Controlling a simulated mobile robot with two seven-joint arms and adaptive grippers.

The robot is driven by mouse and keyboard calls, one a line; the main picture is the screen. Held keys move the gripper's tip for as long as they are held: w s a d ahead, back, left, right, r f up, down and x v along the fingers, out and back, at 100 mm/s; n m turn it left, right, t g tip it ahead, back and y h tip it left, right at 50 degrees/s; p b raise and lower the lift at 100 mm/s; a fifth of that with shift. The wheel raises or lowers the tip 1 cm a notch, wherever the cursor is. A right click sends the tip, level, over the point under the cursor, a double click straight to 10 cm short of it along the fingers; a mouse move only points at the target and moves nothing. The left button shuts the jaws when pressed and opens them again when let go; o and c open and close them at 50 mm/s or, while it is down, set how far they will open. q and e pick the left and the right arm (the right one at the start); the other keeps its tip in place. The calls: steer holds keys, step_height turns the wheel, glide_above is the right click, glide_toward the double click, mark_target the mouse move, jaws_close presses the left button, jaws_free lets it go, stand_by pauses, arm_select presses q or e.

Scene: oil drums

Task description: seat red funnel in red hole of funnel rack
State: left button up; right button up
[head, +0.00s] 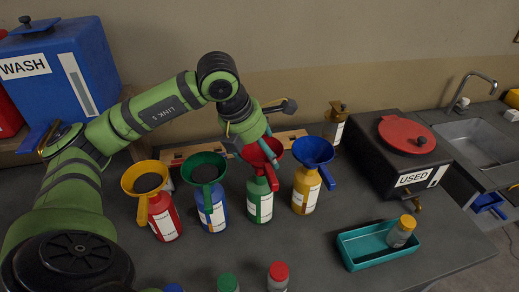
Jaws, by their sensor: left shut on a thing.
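The red funnel (268,147) is at the mouth of the green bottle (261,203). Its red handle hangs down at the bottle's right side. I cannot tell whether its spout is inside the neck. My left gripper (251,145) reaches down from behind and is shut on the red funnel, partly covering it. The wooden funnel rack (180,155) lies at the back along the wall, with its middle hidden behind my arm and the funnels. Its red hole cannot be made out. My right gripper is not in view.
A yellow funnel (147,177) sits on a red bottle, a green funnel (204,169) on a blue bottle, and a blue funnel (314,152) on a yellow bottle. A black USED container (383,160) and teal tray (359,255) stand right. A blue WASH tank (60,70) stands left.

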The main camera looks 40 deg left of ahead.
arm_select(q)
steer(key=shift+r+p, duration=0.95)
steer(key=shift+r, duration=0.65)
